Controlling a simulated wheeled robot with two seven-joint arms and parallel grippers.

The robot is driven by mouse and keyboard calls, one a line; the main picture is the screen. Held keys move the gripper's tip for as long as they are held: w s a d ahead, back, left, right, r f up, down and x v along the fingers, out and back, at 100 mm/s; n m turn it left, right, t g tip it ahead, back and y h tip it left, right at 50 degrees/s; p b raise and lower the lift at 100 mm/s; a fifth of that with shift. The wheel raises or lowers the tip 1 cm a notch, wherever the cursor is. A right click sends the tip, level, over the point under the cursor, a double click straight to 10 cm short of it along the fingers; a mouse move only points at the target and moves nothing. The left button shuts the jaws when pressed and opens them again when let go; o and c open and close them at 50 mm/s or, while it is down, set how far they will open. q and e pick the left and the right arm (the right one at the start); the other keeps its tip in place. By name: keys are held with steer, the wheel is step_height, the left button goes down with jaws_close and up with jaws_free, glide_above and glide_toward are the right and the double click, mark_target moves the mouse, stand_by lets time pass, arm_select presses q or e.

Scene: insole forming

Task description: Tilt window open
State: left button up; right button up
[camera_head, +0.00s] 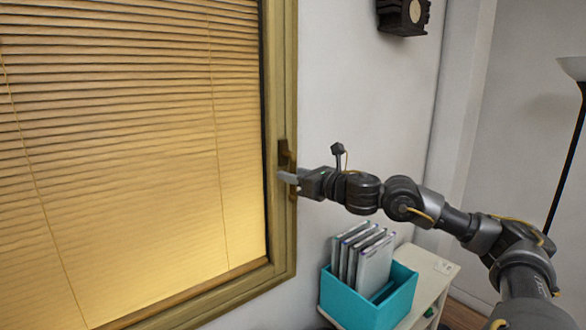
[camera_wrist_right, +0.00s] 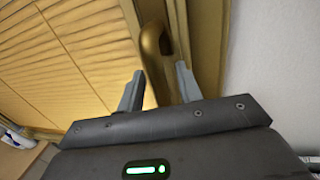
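The window has a wooden frame (camera_head: 285,80) on the left of the head view, with lowered blinds (camera_head: 120,150) over the pane. It looks closed. A brass-coloured handle (camera_head: 284,152) sits on the frame's right side and points down; it also shows in the right wrist view (camera_wrist_right: 151,48). My right gripper (camera_head: 288,178) is at the handle's lower part. In the wrist view its two fingers (camera_wrist_right: 158,86) stand apart, one on each side of the handle, with gaps visible. The handle's lower end is partly hidden by the gripper body. My left gripper is not in view.
A teal box (camera_head: 366,302) with several upright folders (camera_head: 364,252) stands on a white cabinet (camera_head: 432,272) below my right arm. A dark wall-mounted object (camera_head: 403,15) is above. A floor lamp (camera_head: 574,68) stands at the far right.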

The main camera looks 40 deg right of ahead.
steer(key=shift+w, duration=0.1)
jaws_close()
stand_by(0.4)
